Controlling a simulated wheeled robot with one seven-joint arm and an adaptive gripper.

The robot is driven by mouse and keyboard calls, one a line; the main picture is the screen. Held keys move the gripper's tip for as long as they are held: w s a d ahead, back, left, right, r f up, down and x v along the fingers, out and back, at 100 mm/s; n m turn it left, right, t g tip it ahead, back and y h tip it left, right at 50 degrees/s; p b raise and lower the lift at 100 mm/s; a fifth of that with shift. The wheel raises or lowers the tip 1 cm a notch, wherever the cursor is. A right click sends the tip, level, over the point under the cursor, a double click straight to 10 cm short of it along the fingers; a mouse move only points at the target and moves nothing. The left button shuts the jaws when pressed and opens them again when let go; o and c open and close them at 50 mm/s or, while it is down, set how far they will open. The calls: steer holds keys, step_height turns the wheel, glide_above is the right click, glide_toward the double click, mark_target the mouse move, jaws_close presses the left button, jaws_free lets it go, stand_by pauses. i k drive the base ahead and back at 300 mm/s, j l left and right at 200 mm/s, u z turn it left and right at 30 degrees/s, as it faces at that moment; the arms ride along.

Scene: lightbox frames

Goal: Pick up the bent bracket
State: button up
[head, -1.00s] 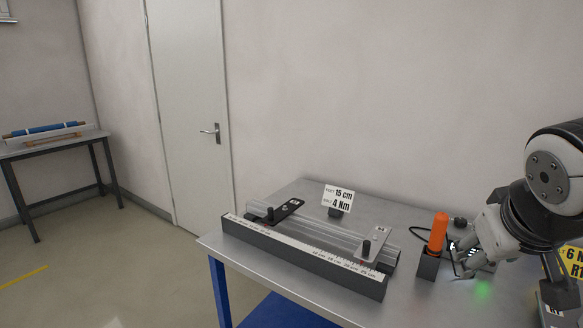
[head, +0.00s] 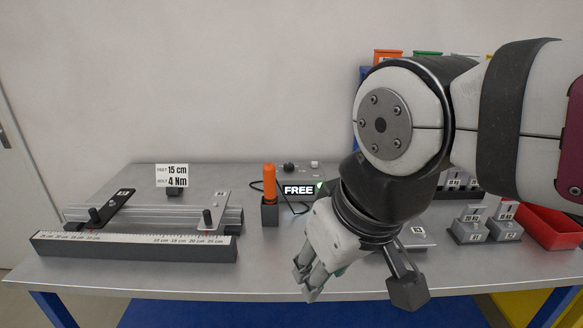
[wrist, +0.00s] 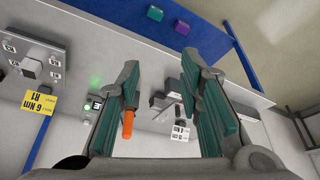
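No part is plainly recognisable as the bent bracket. A dark tagged plate (head: 112,207) and a grey tagged plate (head: 213,208) lie across the rail fixture (head: 150,216) at the left of the bench in the head view. A grey tagged plate (head: 418,239) is partly hidden behind my arm, with a dark angled piece (head: 404,282) in front of it. My gripper (head: 307,280) is above the front of the bench, right of the orange-handled tool (head: 269,184). In the wrist view my gripper (wrist: 158,95) is open, with its green-padded fingers apart and nothing held between them.
A control box (head: 299,190) reading FREE, with a cable, stands behind my gripper. Weights (head: 486,226) and a red bin (head: 550,226) are at the right. A sign reading 15 cm and 4 Nm (head: 172,176) stands behind the rail.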

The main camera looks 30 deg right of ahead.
mark_target(471, 213)
steer(key=z, duration=1.6)
